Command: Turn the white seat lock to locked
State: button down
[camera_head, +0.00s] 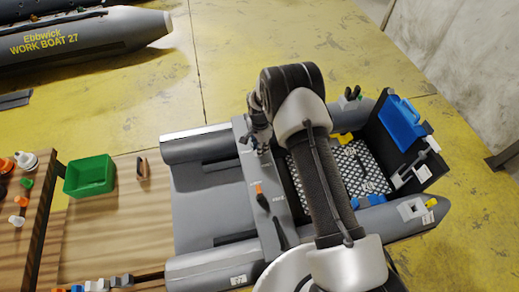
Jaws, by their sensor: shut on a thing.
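The grey seat (266,215) lies across the grey inflatable boat in the middle of the view. My gripper (252,140) points down at the far end of this seat, small and partly hidden by my own wrist. It is shut on the white seat lock (243,141), of which only a small pale part shows. Which way the lock is turned cannot be made out. An orange lever (259,189) stands on the same seat, nearer to me and apart from the gripper.
My arm covers part of the boat's patterned floor (365,165). A blue part (402,122) stands at the dark transom on the right. A green bin (90,176) is on the wooden bench at left. Another grey boat (75,42) lies at top left. Yellow floor is clear behind.

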jog(key=n+b, duration=0.1)
jog(key=n, duration=0.1)
jog(key=n+b, duration=0.1)
jog(key=shift+s+d+f+n, duration=0.1)
jog(key=shift+s+d+n, duration=0.05)
jog(key=shift+n, duration=0.25)
jog(key=n+b, duration=0.1)
jog(key=n, duration=0.2)
jog(key=shift+s+d+n, duration=0.1)
jog(key=shift+d+n, duration=0.05)
jog(key=shift+n, duration=0.15)
jog(key=n, duration=0.2)
jog(key=n+b, duration=0.1)
jog(key=n, duration=0.1)
jog(key=n+b, duration=0.1)
jog(key=n, duration=0.1)
jog(key=shift+d, duration=0.35)
jog(key=shift+n, duration=0.3)
jog(key=c, duration=1.6)
grip_release()
jog(key=shift+o, duration=0.2)
notch_tip(320, 180, up, 12)
